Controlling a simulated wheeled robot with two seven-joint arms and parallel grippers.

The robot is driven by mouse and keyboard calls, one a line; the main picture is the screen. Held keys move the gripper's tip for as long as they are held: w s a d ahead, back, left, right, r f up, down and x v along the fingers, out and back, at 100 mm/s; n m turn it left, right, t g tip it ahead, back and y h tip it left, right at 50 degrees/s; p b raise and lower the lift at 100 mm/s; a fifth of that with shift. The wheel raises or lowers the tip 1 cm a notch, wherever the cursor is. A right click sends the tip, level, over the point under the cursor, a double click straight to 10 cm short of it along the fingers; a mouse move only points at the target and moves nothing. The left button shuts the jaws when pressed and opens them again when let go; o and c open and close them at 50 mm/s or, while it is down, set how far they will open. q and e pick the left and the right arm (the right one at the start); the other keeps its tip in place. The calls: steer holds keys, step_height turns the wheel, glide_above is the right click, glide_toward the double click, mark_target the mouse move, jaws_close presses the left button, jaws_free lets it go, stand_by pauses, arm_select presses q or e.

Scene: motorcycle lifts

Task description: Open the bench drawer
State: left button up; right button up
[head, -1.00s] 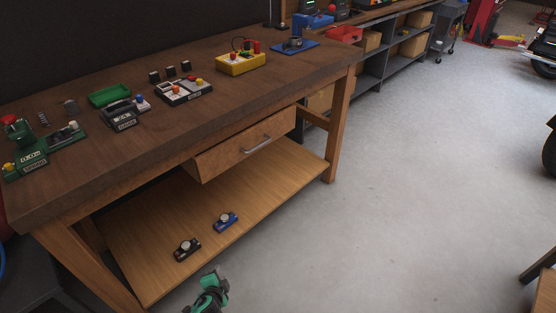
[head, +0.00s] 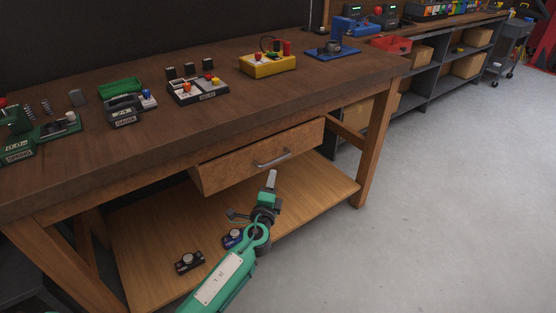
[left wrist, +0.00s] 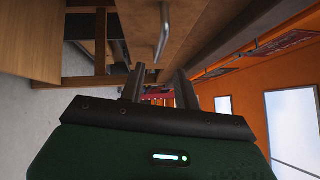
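The wooden bench drawer (head: 230,168) hangs under the thick top of the workbench (head: 150,165). Its left edge shows, and I cannot tell whether it stands slightly out. Its grey bar handle (head: 272,159) is on the front, and the handle also shows in the left wrist view (left wrist: 162,32). My left gripper (head: 271,178) is just below and in front of the handle in the head view. In the left wrist view its two fingers (left wrist: 159,84) are apart with nothing between them. The handle lies beyond the fingertips, roughly in line with the gap. My right gripper is out of view.
The lower shelf (head: 150,240) holds a black device (head: 189,262) and a blue one (head: 232,238), partly hidden by my left arm. A front bench leg (head: 375,150) stands right of the drawer. The grey floor (head: 450,220) to the right is clear.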

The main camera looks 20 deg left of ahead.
mark_target(276, 160)
arm_select(q)
steer(key=w, duration=0.6)
steer(key=w+a+r, duration=0.1)
steer(key=w, duration=0.2)
steer(key=shift+w+r, duration=0.1)
steer(key=shift+w, duration=0.05)
jaws_close()
